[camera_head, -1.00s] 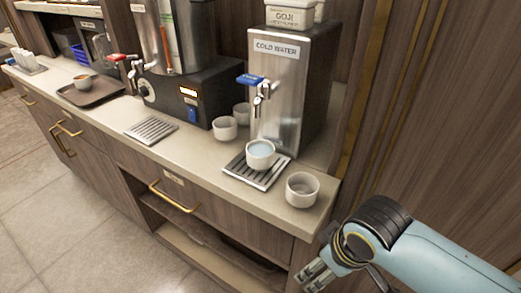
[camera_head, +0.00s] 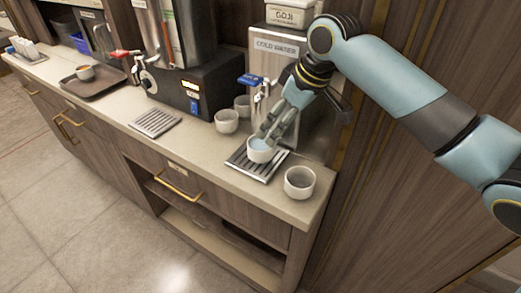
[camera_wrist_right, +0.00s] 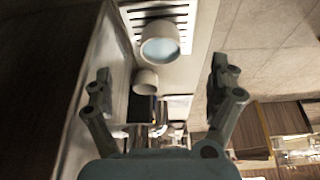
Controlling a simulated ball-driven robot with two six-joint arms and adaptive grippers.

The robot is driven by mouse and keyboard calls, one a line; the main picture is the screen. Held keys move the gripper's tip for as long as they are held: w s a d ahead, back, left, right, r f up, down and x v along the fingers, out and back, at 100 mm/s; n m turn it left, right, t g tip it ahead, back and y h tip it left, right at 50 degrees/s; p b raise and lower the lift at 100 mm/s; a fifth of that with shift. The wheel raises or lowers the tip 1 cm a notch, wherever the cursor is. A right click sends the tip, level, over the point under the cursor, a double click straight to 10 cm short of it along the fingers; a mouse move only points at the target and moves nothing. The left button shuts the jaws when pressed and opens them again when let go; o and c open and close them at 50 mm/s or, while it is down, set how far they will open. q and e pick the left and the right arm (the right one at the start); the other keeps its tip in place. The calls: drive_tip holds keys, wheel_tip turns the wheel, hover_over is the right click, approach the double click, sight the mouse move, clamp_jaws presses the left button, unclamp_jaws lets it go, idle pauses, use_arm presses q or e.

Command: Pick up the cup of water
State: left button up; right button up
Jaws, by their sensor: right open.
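The cup of water (camera_head: 258,154) is white with light blue water and stands upright on the slatted drip tray (camera_head: 244,168) under the cold water dispenser. My right gripper (camera_head: 271,135) reaches down from the upper right, its fingertips at the cup's right rim in the head view; contact cannot be told. In the right wrist view the cup (camera_wrist_right: 160,44) lies beyond the fingertips, and the gripper (camera_wrist_right: 164,78) is open with nothing between its fingers. My left gripper is not in view.
An empty white cup (camera_head: 299,182) stands right of the drip tray, near the counter's end. Another white cup (camera_head: 226,121) stands to the left, with one behind it. The cold water dispenser (camera_head: 262,68) with its blue-handled tap is close behind the gripper.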

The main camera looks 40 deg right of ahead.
approach(264, 145)
drive_tip(key=shift+s+a+f, duration=0.25)
drive_tip(key=shift+a+f, duration=0.6)
drive_tip(key=shift+a, duration=0.05)
drive_tip(key=shift+a+p+x, duration=0.2)
drive_tip(key=shift+p+x, duration=0.25)
drive_tip(key=shift+x, duration=2.25)
drive_tip(key=shift+s, duration=0.2)
drive_tip(key=c, duration=1.3)
drive_tip(key=shift+c, duration=0.6)
drive_tip(key=shift+r, duration=0.1)
